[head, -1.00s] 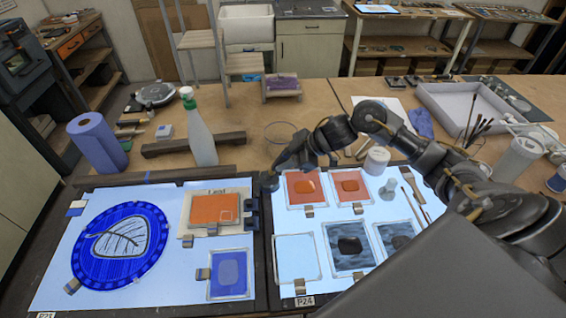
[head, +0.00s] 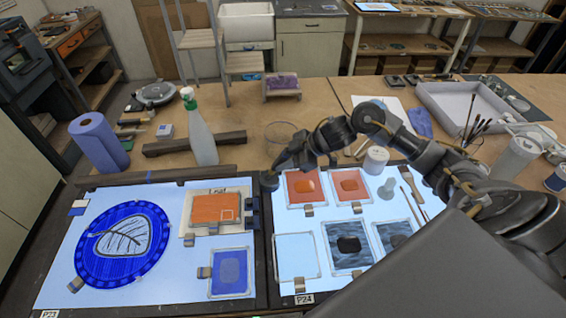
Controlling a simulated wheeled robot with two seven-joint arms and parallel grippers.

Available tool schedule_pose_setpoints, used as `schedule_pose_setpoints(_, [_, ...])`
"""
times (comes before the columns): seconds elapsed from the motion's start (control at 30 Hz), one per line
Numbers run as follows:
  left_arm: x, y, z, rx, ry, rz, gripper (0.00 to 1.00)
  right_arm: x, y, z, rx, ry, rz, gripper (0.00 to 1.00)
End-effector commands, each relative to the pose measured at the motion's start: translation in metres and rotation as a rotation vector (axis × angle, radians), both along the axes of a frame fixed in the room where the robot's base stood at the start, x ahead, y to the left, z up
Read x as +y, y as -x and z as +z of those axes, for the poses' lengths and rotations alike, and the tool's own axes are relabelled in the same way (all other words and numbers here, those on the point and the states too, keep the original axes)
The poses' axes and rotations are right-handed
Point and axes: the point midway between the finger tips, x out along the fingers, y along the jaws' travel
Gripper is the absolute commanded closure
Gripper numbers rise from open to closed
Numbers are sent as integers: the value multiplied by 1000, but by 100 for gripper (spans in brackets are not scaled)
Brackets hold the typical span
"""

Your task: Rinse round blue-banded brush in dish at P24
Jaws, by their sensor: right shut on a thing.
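My right gripper (head: 279,168) hangs at the far left corner of panel P24 (head: 330,215), pointing down and left. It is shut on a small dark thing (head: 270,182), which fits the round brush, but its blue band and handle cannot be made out. A clear round glass dish (head: 281,129) stands on the wooden table behind the gripper, partly hidden by my right arm. The gripper is nearer to me than the dish and apart from it. My left gripper is not in view.
P24 holds orange glass squares (head: 303,186), dark ones (head: 349,244), a white jar (head: 376,160) and thin brushes (head: 411,207). To the left are a blue round leaf piece (head: 92,268), a spray bottle (head: 201,140) and a dark bar (head: 168,149).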

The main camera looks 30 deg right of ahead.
Motion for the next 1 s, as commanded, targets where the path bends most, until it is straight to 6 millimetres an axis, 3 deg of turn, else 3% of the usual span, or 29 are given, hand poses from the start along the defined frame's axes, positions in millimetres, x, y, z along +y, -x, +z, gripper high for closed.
schedule_pose_setpoints(0.6, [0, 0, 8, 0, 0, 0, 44, 9, 6, 1, -2, 0, 0, 100])
schedule_pose_setpoints(1.0, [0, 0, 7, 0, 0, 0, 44, 3, 2, 0, -1, 0, 1, 100])
